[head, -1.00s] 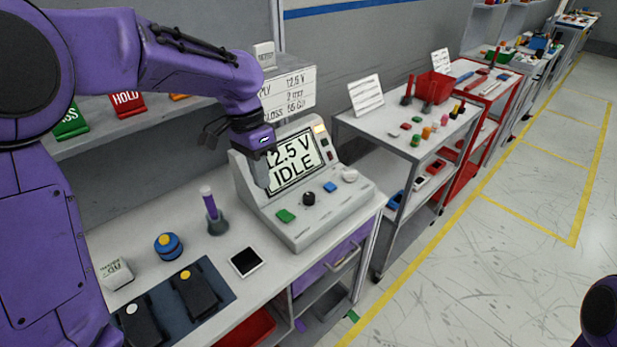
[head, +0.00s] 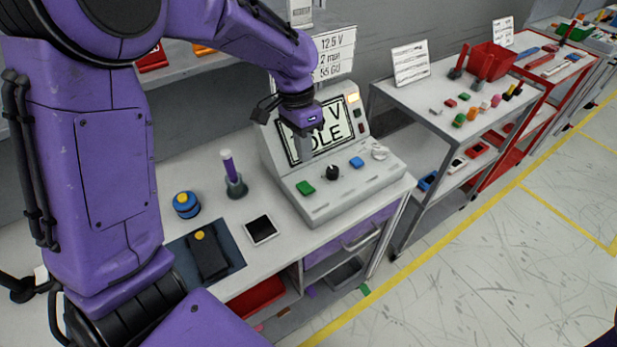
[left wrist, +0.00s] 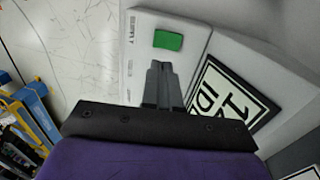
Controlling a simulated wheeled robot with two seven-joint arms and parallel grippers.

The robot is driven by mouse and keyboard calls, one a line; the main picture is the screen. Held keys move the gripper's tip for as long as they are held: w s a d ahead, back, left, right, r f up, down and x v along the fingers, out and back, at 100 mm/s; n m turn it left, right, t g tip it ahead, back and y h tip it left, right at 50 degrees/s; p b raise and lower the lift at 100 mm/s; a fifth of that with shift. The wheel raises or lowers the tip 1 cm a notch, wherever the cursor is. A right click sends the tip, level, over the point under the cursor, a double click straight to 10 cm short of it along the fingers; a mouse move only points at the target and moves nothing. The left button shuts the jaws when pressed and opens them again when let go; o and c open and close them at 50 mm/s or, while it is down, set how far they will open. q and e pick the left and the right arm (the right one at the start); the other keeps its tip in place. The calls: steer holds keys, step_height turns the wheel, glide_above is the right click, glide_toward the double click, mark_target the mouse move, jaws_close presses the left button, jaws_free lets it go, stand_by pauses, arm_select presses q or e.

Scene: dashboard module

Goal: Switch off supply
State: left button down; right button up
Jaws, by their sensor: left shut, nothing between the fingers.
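The supply console (head: 350,190) is a grey sloped box on the bench, with a screen (head: 338,131) partly hidden by my left gripper. Its front panel carries a green button (head: 305,188), a black knob (head: 332,172), a blue button (head: 357,162) and a pale knob (head: 379,152). My left gripper (head: 304,152) is shut and empty, pointing down in front of the screen, above the panel. In the left wrist view the green button (left wrist: 168,40) lies just beyond the shut fingertips (left wrist: 158,68), apparently apart from them. My right gripper does not show.
A grey cart (head: 425,105) with small parts stands right.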

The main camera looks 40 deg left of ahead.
mark_target(309, 189)
arm_select(q)
steer(key=f, duration=0.2)
steer(key=d+f, duration=0.1)
steer(key=f, duration=0.5)
steer(key=shift+s+d+f+p, duration=0.15)
steer(key=shift+s+d+p, duration=0.1)
steer(key=shift+s+p, duration=0.15)
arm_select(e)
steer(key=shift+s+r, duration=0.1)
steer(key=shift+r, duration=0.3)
